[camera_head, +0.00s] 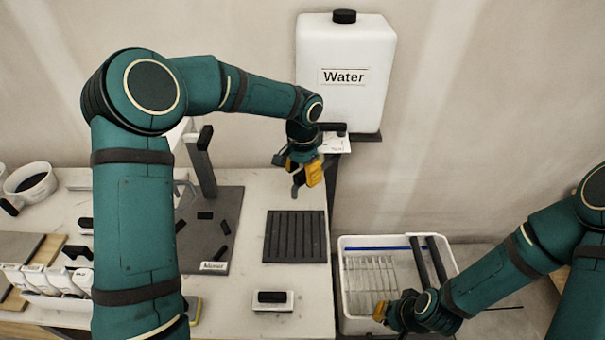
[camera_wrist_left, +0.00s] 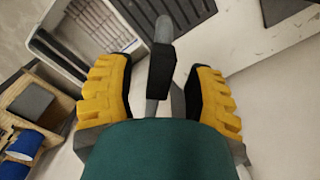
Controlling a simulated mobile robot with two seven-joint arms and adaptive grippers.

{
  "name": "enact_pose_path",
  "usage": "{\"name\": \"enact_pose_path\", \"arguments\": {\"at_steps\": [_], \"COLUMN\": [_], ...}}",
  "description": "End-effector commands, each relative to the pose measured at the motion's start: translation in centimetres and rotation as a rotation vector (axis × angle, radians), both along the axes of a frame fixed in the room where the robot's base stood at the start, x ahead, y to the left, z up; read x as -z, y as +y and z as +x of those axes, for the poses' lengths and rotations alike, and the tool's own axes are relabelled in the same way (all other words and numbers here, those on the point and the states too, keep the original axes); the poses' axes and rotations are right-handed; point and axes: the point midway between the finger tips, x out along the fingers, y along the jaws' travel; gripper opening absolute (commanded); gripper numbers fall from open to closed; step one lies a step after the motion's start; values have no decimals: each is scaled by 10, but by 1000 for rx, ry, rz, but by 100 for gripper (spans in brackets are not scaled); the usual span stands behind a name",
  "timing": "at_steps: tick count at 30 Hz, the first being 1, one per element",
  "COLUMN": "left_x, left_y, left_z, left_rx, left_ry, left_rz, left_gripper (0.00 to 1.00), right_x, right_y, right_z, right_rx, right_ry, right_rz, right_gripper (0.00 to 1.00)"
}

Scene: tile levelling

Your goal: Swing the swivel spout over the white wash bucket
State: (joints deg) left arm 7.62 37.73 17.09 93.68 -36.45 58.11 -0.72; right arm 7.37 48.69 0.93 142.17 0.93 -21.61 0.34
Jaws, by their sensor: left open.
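The swivel spout (camera_head: 297,191) is a grey tube below the water tank (camera_head: 345,85); its end points down over the worktop, left of the wash bucket. In the left wrist view the spout (camera_wrist_left: 163,29) carries a black grip piece (camera_wrist_left: 160,70). My left gripper (camera_head: 305,172) is open, with its yellow fingers on either side of that piece; contact is not clear. The left wrist view shows this gap (camera_wrist_left: 160,88). The white wash bucket (camera_head: 345,320) stands lower right of the spout and also shows in the left wrist view (camera_wrist_left: 73,61). My right gripper (camera_head: 383,312) is at the bucket's front; its jaws are mostly hidden.
A black ribbed mat (camera_head: 295,237) lies on the worktop (camera_head: 240,310) below the spout. A dark mixer stand (camera_head: 225,225) is to its left, and a white block with a black top (camera_head: 272,300) is in front. Two dark bars (camera_head: 428,262) cross the bucket's right part.

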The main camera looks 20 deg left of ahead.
Motion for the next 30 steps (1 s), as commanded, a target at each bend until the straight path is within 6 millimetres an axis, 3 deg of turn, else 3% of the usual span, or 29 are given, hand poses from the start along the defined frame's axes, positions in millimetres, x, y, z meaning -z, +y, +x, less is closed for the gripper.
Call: {"name": "enact_pose_path", "arguments": {"at_steps": [10, 11, 15, 30], "left_x": [4, 4, 3, 5], "left_y": [0, 0, 0, -4], "left_z": [0, 0, 0, -2], "left_rx": [0, 0, 0, -22], "left_ry": [-1, -1, -1, 0], "left_rz": [0, 0, 0, 0], "left_gripper": [53, 48, 0, 0], "right_x": [0, 0, 0, 3], "right_y": [0, 0, 0, 0], "right_z": [0, 0, 0, 0], "right_rx": [0, 0, 0, 0], "right_ry": [0, 0, 0, 0], "right_rz": [0, 0, 0, 0], "right_gripper": [0, 0, 0, 0]}}
